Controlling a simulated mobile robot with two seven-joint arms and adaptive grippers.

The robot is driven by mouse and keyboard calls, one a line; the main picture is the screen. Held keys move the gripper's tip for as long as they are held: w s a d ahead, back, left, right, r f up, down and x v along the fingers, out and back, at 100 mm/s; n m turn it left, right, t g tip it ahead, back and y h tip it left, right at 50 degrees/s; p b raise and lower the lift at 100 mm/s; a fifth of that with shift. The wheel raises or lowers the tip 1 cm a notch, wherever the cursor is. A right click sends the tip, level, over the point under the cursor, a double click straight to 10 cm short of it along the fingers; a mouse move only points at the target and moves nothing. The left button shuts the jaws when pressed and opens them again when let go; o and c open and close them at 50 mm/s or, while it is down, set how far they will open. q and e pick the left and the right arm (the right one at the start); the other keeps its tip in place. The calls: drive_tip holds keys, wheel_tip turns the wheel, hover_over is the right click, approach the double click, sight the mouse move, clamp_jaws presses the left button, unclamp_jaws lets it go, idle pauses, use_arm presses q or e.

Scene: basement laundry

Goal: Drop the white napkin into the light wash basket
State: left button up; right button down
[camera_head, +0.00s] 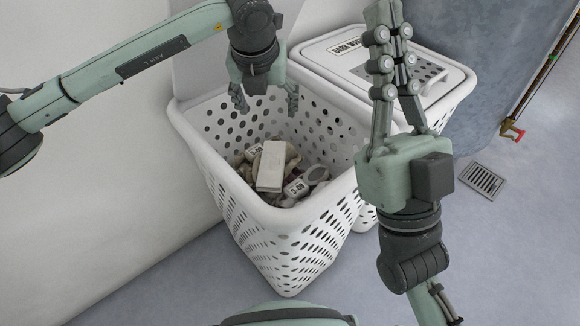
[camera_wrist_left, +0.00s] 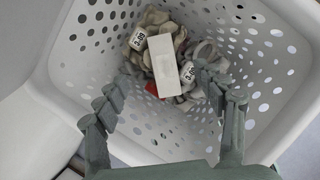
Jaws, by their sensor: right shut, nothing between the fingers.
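An open white perforated basket (camera_head: 285,222) stands in the middle of the head view; its own label does not show, and the lidded one beside it reads as dark wash. A white rectangular piece, seemingly the folded napkin (camera_head: 271,166), lies inside on top of other laundry. It also shows in the left wrist view (camera_wrist_left: 163,66). My left gripper (camera_head: 266,102) is over the basket's opening, pointing down, fingers apart and empty, above the white piece. My right gripper (camera_head: 389,20) is shut and empty, pointing up in front of the basket's right side.
A second white basket with a closed, labelled lid (camera_head: 440,72) stands behind to the right. Beige laundry and tags marked with numbers (camera_head: 296,188) lie in the open basket. A floor drain (camera_head: 482,180) and a red tap (camera_head: 512,131) are at the right.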

use_arm(q)
drive_tip(key=v, duration=1.2)
idle(0.4)
